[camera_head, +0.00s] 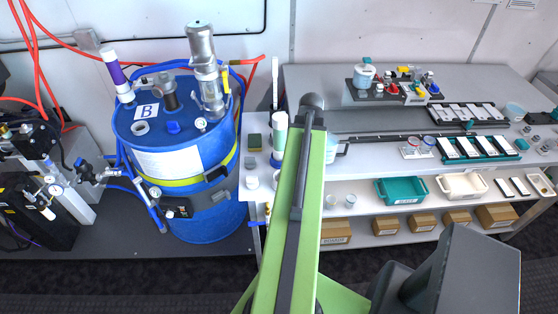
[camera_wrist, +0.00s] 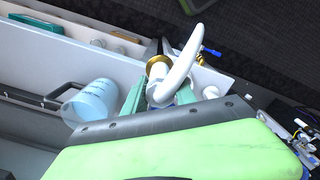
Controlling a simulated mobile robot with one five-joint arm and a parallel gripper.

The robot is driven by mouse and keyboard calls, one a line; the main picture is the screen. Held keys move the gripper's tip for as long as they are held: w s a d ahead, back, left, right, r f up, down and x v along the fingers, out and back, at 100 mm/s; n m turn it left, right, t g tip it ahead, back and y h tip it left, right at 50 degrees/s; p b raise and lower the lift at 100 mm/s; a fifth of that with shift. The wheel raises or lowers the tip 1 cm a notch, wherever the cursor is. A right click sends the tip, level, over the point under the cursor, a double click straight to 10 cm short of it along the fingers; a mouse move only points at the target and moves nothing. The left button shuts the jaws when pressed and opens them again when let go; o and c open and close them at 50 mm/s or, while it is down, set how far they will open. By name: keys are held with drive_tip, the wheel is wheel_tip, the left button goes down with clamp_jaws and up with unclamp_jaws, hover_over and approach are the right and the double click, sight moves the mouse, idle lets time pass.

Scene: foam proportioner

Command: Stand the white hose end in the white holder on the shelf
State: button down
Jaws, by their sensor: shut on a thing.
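In the wrist view, my gripper (camera_wrist: 158,92) has its two teal fingers closed around a white hose end (camera_wrist: 162,94) with a brass-coloured ring beside it. A thick white curved piece (camera_wrist: 183,62) arcs up from between the fingers. In the head view, my green arm hides the gripper and the held part. A small white round piece (camera_wrist: 211,92) stands just right of the fingers on a white ledge; I cannot tell if it is the holder. In the head view, a short white cup-like piece (camera_head: 251,181) sits on the narrow shelf (camera_head: 256,207) beside the drum.
A blue drum (camera_head: 190,215) stands left of the narrow shelf. The bench at right carries trays and racks.

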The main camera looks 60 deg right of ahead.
drive_tip(key=w+f+n+b, duration=0.1)
drive_tip(key=w+f+b, duration=0.3)
drive_tip(key=f, duration=0.1)
drive_tip(key=w+f+n+b, duration=0.2)
drive_tip(key=w+f+b, duration=0.3)
drive_tip(key=shift+w+a+f, duration=0.1)
drive_tip(key=shift+w+f, duration=0.15)
drive_tip(key=shift+f+b, duration=0.6)
drive_tip(key=shift+b, duration=0.1)
idle(1.0)
drive_tip(key=c, duration=1.3)
unclamp_jaws()
drive_tip(key=shift+s, duration=0.1)
drive_tip(key=shift+r, duration=0.1)
wheel_tip(320, 180, up, 11)
drive_tip(key=p, duration=1.1)
